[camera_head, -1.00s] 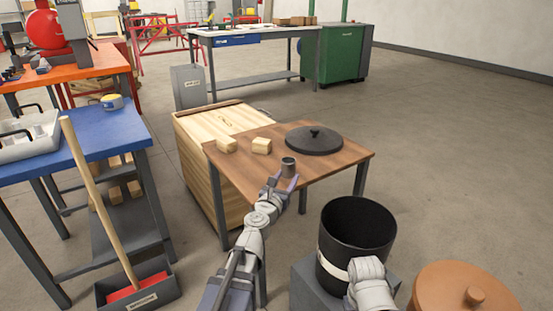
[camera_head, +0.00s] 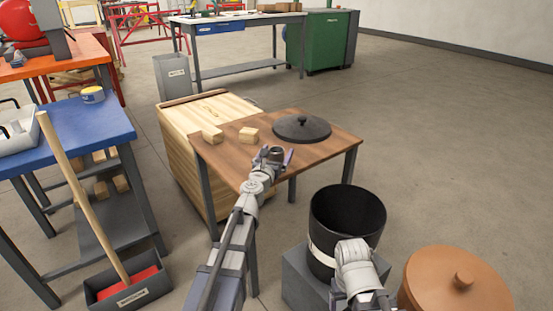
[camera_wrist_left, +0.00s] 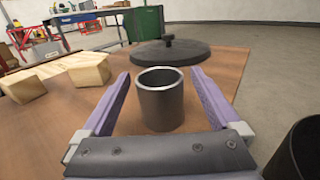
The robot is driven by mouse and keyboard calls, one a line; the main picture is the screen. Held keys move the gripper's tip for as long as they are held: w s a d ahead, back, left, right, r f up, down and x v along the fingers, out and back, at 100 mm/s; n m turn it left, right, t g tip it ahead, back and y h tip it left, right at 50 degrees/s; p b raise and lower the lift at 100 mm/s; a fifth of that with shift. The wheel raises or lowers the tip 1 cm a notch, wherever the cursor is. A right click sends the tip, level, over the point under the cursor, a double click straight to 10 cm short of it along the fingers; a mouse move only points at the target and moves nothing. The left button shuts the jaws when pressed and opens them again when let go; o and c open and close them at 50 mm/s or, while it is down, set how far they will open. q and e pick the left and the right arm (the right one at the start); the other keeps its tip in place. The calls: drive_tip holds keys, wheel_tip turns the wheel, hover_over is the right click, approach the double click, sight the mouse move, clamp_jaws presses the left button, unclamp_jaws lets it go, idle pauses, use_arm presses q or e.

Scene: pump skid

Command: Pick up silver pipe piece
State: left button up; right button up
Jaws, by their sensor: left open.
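The silver pipe piece (camera_wrist_left: 160,103) is a short, hollow, dark grey metal cylinder standing upright on the brown wooden table (camera_head: 225,160). In the head view the pipe piece (camera_head: 274,152) shows only partly behind my left gripper. My left gripper (camera_head: 275,158) is open, and in the left wrist view its two purple fingers (camera_wrist_left: 160,88) lie on either side of the pipe, with a small gap on each side. My right arm shows at the bottom of the head view in front of a black bucket; its fingers cannot be made out.
A black round lid (camera_head: 302,128) lies behind the pipe piece, and two wooden blocks (camera_head: 248,135) lie to its left on the table. A black bucket (camera_head: 347,215) and a brown lidded pot (camera_head: 455,285) stand at the front right. Open floor lies to the right.

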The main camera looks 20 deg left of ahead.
use_arm(q)
drive_tip(key=shift+w, duration=0.1)
drive_tip(key=shift+c, duration=0.4)
clamp_jaws()
idle(0.3)
